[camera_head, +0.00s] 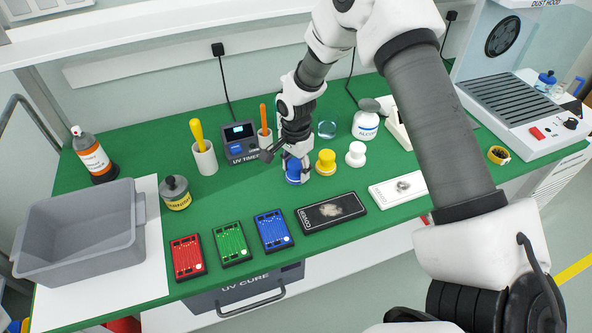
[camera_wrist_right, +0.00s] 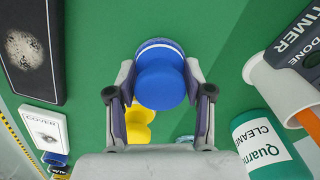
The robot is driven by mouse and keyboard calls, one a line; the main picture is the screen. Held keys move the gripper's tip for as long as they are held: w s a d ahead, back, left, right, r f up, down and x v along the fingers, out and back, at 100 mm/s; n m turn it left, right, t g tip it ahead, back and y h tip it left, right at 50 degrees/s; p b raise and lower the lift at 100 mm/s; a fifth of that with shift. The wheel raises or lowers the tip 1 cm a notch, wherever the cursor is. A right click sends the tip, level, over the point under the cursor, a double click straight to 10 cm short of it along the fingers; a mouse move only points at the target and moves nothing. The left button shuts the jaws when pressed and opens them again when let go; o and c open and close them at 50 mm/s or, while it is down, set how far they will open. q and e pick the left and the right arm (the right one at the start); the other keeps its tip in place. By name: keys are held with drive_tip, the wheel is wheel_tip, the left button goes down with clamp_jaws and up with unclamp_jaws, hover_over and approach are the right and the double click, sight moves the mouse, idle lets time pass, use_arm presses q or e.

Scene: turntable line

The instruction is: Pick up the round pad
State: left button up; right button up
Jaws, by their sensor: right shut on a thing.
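The blue round pad (camera_head: 294,176) has a wide disc and a narrower knob on top. It is at the middle of the green mat and also shows in the wrist view (camera_wrist_right: 160,86). My right gripper (camera_head: 291,158) reaches down over it, with one finger (camera_wrist_right: 160,72) on each side of the pad, shut on it. I cannot tell whether the pad touches the mat. A yellow round pad (camera_head: 326,162) and a white round pad (camera_head: 356,153) stand just to its right. My left gripper is not in view.
A UV timer (camera_head: 240,143) and tool cups (camera_head: 204,158) stand behind. Red (camera_head: 187,257), green (camera_head: 231,243) and blue (camera_head: 273,230) boards, a black cover (camera_head: 331,212) and a white cover (camera_head: 398,188) lie in front. A grey bin (camera_head: 80,225) is left.

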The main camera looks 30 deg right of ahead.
sight(296, 163)
drive_tip(key=shift+w+r, duration=0.1)
drive_tip(key=shift+r, duration=0.4)
wheel_tip(296, 163, up, 2)
drive_tip(key=shift+r+b, duration=0.1)
drive_tip(key=shift+b, duration=0.45)
drive_tip(key=s+a+b, duration=0.1)
drive_tip(key=s+a, duration=0.2)
drive_tip(key=a, duration=0.1)
drive_tip(key=s+a+r+b, duration=0.1)
drive_tip(key=s+a, duration=0.2)
drive_tip(key=a, duration=0.1)
drive_tip(key=s+a+b, duration=0.1)
drive_tip(key=s+a, duration=0.2)
drive_tip(key=s, duration=0.1)
drive_tip(key=shift+s+a+r, duration=0.1)
drive_tip(key=shift+a+r, duration=0.25)
drive_tip(key=shift+a, duration=0.05)
drive_tip(key=shift+s+a, duration=0.15)
